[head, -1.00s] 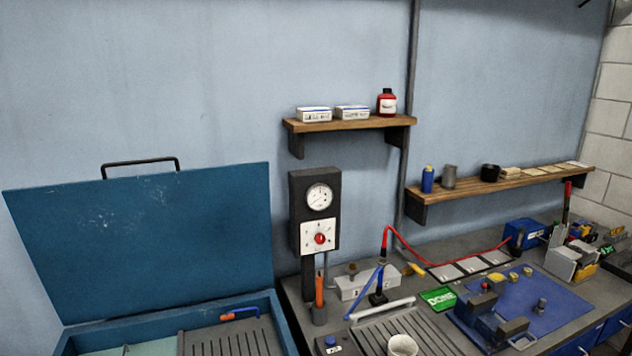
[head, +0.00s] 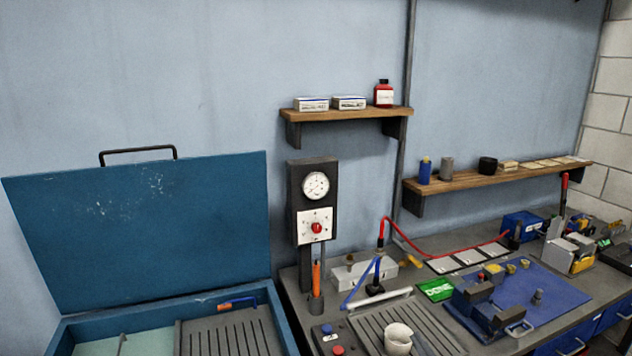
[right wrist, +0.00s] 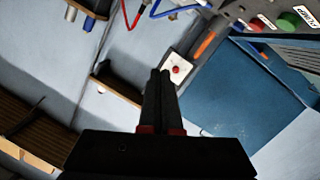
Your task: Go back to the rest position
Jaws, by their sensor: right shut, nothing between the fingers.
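My right gripper (right wrist: 160,74) shows in the right wrist view with its two dark fingers together and nothing between them. The view there is turned, with the wall-mounted dial box (right wrist: 177,68) and its red knob beyond the fingertips. The fingers appear clear of everything around them. In the head view I cannot make out either gripper; the left one shows in no frame.
A blue open-lidded chest (head: 140,230) stands at the left. The grey bench (head: 420,255) at the right holds a white cup (head: 398,338), a blue mat (head: 550,290) and a button box (head: 333,338). Wooden shelves (head: 345,115) hang on the wall.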

